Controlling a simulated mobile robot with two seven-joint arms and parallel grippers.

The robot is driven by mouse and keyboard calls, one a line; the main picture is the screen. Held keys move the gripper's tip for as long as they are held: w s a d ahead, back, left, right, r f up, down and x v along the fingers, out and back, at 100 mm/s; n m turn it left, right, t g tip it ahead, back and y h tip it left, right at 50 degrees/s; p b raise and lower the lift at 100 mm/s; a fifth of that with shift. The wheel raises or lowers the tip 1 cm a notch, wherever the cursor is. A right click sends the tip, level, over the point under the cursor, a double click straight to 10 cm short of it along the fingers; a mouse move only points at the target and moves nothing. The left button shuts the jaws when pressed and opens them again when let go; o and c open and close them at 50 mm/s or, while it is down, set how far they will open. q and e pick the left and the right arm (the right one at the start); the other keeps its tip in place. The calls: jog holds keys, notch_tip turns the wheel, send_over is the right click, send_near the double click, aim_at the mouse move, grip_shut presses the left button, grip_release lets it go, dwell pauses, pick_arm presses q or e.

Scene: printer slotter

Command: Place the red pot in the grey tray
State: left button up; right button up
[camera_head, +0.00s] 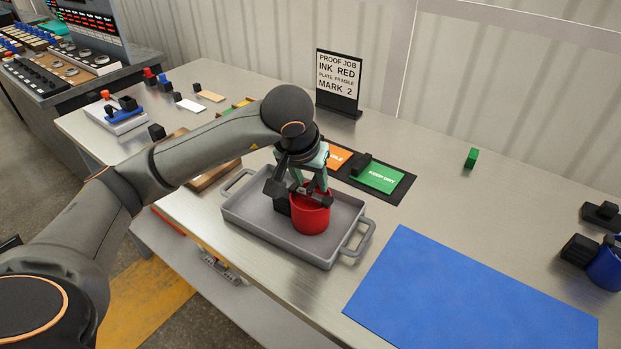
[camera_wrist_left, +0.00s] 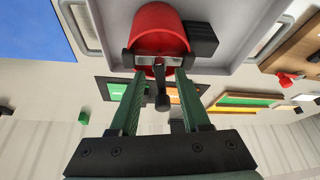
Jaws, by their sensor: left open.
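The red pot (camera_head: 311,216) is inside the grey tray (camera_head: 262,222), toward its right side, and looks upright. A black block shows at the pot's side in the left wrist view (camera_wrist_left: 201,40). My left gripper (camera_head: 308,188) is open at the top of the pot, with its fingers pointing down. In the left wrist view, its fingertips (camera_wrist_left: 158,62) are spread at the near edge of the red pot (camera_wrist_left: 158,28). A small black knob-like part (camera_wrist_left: 162,101) shows between the fingers. Whether the fingers touch the pot is hard to tell. My right gripper does not show.
A blue mat (camera_head: 465,295) lies right of the tray. A green panel (camera_head: 378,177) and an orange one lie behind it. A black sign (camera_head: 338,82) stands at the back. A blue pot (camera_head: 605,268) is at the far right. The table between is mostly clear.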

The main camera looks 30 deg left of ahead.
pick_arm(q)
jog(key=shift+r, duration=0.25)
jog(key=p+v, duration=0.1)
jog(key=v, duration=1)
jog(key=shift+s+r, duration=0.2)
jog(key=shift+r, duration=0.15)
